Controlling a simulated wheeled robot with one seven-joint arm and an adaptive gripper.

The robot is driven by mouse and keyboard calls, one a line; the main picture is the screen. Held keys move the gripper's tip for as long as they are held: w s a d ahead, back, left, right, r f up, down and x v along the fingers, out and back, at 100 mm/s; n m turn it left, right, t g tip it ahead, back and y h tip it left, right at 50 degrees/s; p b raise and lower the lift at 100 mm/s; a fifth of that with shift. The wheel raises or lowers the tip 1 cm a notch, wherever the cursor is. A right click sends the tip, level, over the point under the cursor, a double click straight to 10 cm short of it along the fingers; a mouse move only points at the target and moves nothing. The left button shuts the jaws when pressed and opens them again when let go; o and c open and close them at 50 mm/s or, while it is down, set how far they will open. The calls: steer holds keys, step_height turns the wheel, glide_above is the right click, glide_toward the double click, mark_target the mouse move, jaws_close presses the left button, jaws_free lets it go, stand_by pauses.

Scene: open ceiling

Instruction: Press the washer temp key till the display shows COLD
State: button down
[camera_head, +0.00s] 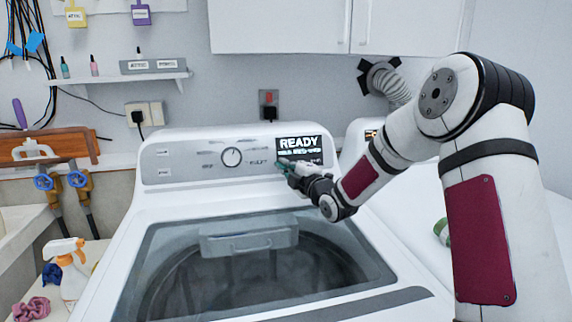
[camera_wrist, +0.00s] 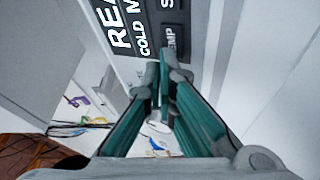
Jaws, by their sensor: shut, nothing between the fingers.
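The washer (camera_head: 120,270) stands in the middle with its control panel (camera_head: 200,165) at the back. Its dark display (camera_head: 298,150) reads READY in large letters, with a smaller line below. In the wrist view the display (camera_wrist: 127,30) shows its second line starting with COLD M. A dark key ending in EMP (camera_wrist: 173,40) sits beside that text, its first letter not clearly seen. My gripper (camera_head: 282,163) is shut and empty in front of the panel, just below the display. In the wrist view my fingertips (camera_wrist: 165,65) are close to the key; I cannot tell whether they touch it.
A round dial (camera_head: 232,157) is left of the display. The washer's glass lid (camera_head: 250,275) is closed below my arm. A second white machine (camera_head: 400,190) stands at the right. A spray bottle (camera_head: 70,270) stands at the left.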

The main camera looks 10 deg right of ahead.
steer(key=shift+s+r, duration=0.1)
steer(key=shift+s, duration=0.15)
steer(key=shift+s+r+p, duration=0.3)
steer(key=shift+s, duration=0.5)
steer(key=shift+s+r+p, duration=0.25)
steer(key=shift+s, duration=0.5)
steer(key=shift+s+r+p, duration=0.3)
steer(key=shift+s, duration=0.5)
steer(key=shift+r, duration=0.1)
